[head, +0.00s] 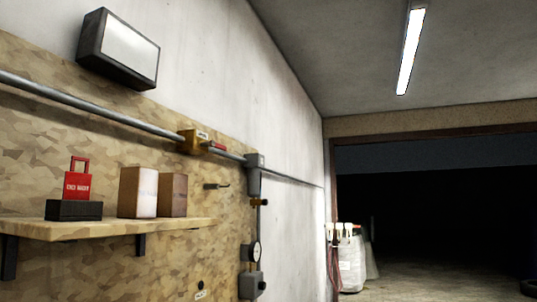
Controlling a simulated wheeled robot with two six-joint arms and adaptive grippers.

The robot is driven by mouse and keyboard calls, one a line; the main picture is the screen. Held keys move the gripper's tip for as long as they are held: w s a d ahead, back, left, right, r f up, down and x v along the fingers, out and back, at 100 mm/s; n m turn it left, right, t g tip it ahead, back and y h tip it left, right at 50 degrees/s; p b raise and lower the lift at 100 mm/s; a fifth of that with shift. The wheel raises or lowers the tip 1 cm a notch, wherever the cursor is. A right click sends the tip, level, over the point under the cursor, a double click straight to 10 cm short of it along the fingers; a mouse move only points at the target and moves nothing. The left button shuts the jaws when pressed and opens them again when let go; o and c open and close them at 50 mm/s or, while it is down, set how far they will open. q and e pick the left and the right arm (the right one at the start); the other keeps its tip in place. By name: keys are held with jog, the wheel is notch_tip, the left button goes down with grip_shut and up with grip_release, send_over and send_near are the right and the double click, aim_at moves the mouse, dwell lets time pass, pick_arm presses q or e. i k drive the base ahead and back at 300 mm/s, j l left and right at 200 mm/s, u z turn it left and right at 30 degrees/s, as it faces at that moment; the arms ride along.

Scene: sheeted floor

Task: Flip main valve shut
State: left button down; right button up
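A brass-yellow valve body (189,143) sits on the grey pipe (110,114) that runs along the left wall. A small pale label on it is too small to read. A red lever (217,148) sticks out from its right side and seems to lie roughly along the pipe. Further right, the pipe meets a grey fitting (254,178), with a small brass part (259,203) below it on a vertical pipe. Neither of my grippers is in view.
Below the valve, a wooden shelf (110,229) holds a red lock-shaped tag (77,184) in a black base and two boxes (137,192). A white sack (350,265) stands by the dark doorway. Open floor lies right.

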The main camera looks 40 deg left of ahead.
aim_at(211, 143)
jog(key=i, duration=1.7)
jog(key=u, duration=1.2)
